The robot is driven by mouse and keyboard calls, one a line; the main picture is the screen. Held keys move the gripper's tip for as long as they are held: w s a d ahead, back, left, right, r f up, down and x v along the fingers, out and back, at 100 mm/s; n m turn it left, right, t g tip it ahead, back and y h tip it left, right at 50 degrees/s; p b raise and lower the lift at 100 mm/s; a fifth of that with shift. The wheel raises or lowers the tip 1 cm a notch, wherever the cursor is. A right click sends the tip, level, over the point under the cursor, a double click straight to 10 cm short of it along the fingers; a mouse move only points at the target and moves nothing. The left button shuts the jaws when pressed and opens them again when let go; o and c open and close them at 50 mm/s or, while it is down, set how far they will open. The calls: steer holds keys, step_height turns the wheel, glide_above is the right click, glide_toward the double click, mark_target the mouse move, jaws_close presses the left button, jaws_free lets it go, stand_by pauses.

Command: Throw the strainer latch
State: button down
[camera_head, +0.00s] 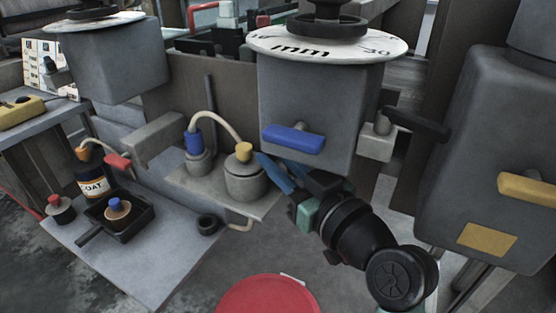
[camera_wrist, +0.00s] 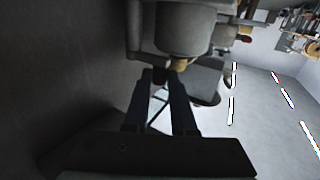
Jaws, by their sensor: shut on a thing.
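The strainer looks to be the squat grey pot (camera_head: 246,182) on the bench under the middle machine, with a yellow-orange latch knob (camera_head: 243,151) on top. My gripper (camera_head: 263,160) reaches in from the lower right, its blue fingers at the pot's upper right edge by the knob. In the wrist view the fingertips (camera_wrist: 161,76) meet at the knob (camera_wrist: 181,65), below the grey pot (camera_wrist: 184,30). The fingers are shut on what looks like the latch knob; the contact itself is partly hidden.
A blue handle (camera_head: 293,139) sticks out of the grey machine just above my fingers. A hose (camera_head: 218,122) runs from a blue-capped fitting (camera_head: 193,142) to the pot. A red round top (camera_head: 268,296) stands in front. A black tray (camera_head: 115,212) is at left.

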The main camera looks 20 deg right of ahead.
steer(key=h+p, duration=0.1)
steer(key=a+m+h+p, duration=0.1)
steer(key=shift+w+r+m+p, duration=0.2)
steer(key=shift+w+m+p, duration=0.05)
steer(key=shift+m+p, duration=0.05)
steer(key=shift+w+m+h+p, duration=0.15)
steer(key=shift+m+h+p, duration=0.35)
steer(key=shift+h+p, duration=0.5)
steer(key=shift+a+f+m+h+p, duration=0.1)
steer(key=shift+f+m+h+p, duration=0.05)
steer(key=shift+m+h+p, duration=0.15)
steer(key=shift+f, duration=0.1)
steer(key=c, duration=0.7)
jaws_free()
steer(key=shift+c, duration=0.2)
